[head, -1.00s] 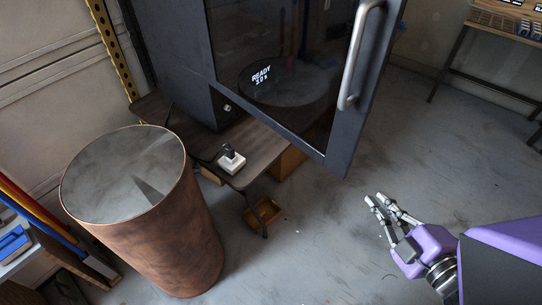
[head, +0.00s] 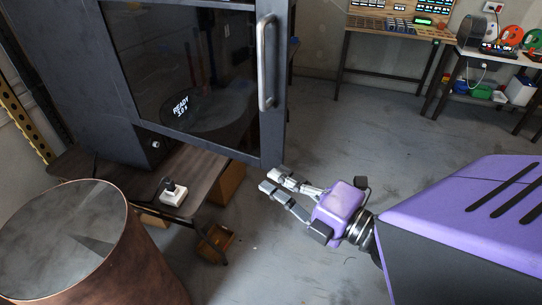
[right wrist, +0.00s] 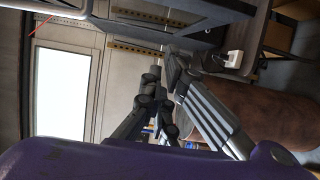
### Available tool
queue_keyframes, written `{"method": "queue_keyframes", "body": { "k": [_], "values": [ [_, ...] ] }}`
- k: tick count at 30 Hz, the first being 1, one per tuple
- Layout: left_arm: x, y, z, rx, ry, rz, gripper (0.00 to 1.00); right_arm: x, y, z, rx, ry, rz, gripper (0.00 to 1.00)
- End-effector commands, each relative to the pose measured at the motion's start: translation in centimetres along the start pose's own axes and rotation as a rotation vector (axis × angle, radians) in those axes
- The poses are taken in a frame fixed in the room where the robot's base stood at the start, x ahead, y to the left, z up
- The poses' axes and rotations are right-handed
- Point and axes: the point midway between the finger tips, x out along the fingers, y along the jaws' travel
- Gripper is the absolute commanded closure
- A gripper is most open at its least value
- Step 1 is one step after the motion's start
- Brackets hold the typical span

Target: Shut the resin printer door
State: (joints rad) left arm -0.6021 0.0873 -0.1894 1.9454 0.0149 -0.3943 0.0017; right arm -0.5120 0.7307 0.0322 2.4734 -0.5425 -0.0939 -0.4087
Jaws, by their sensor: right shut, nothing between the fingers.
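The resin printer (head: 75,70) is a big dark cabinet on a low dark table. Its door (head: 272,130), a dark frame around a glass pane, stands open, swung out toward the right. A long metal handle (head: 266,65) runs up the door's free edge. My left gripper is not in view.
A copper-coloured drum (head: 125,265) stands at the lower left. A small white switch box (head: 173,196) sits on the table's (head: 205,165) front corner. A wooden bin (head: 216,242) is on the floor below. Workbenches (head: 395,28) stand at the back right. The floor between is clear.

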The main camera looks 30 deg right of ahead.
Motion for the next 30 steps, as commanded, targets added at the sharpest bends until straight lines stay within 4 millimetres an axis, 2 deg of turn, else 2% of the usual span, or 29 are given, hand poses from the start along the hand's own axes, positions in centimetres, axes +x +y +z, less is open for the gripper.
{"method": "queue_keyframes", "body": {
  "k": [3,8,10,15,30],
  "values": [
    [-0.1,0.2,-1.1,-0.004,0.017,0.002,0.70,2.3,0.6,0.0,-0.005,0.004,0.010,1.00],
    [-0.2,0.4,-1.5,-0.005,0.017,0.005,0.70,5.0,0.6,0.0,-0.003,0.002,0.009,1.00],
    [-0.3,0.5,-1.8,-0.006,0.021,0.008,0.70,5.0,0.5,1.6,-0.005,-0.004,0.006,1.00],
    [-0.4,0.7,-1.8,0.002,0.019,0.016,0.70,5.4,0.4,3.3,-0.002,-0.002,0.005,1.00],
    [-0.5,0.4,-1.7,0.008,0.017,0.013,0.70,5.6,0.0,4.0,0.001,0.000,0.000,1.00]
  ]
}}
